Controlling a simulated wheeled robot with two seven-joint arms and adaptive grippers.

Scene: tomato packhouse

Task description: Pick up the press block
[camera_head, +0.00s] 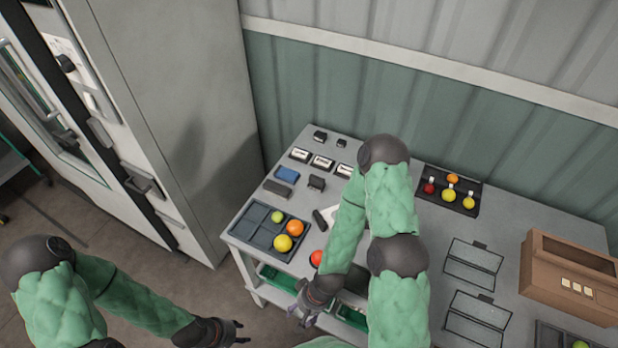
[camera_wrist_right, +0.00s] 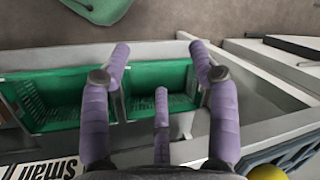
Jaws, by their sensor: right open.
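I cannot tell for sure which piece is the press block. Candidates on the table's left part are a dark upright block (camera_head: 317,182), a flat grey bar (camera_head: 277,188) and two small black blocks (camera_head: 320,136) (camera_head: 342,143) at the back. My right gripper (camera_head: 304,310) is at the table's front edge, well in front of them. In the right wrist view my right gripper (camera_wrist_right: 160,62) is open and empty above green crates (camera_wrist_right: 150,95). My left gripper (camera_head: 245,332) is open and empty, off the table at the lower left.
A grey divided tray (camera_head: 248,236) holds round fruit near the front left corner. A blue block (camera_head: 287,174) and labelled boxes (camera_head: 322,162) lie behind it. A dark fruit tray (camera_head: 425,200), wire frames (camera_head: 472,262) and a cardboard box (camera_head: 560,290) stand right. A tall cabinet (camera_head: 190,120) is left.

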